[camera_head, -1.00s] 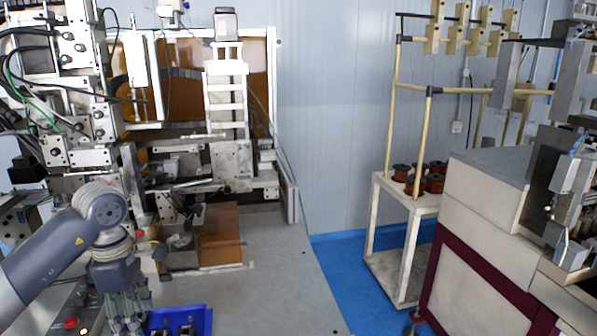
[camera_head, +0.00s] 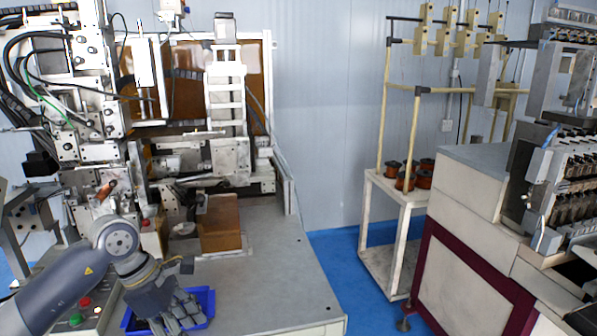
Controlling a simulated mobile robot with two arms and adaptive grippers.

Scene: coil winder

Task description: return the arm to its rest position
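My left gripper (camera_head: 172,316) points down at the lower left, in front of and over a blue tray (camera_head: 208,298). The grey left arm comes in from the lower left corner. The gripper's fingers overlap the tray in the picture, and I cannot make out whether they are open or shut, or hold anything. My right gripper is not in view.
The coil winder (camera_head: 225,120) stands behind the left arm, with a brown block (camera_head: 219,224) on its grey table (camera_head: 270,270). A control panel with buttons (camera_head: 85,302) lies beside the arm. A white spool rack (camera_head: 393,185) and a second machine (camera_head: 470,230) stand at right.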

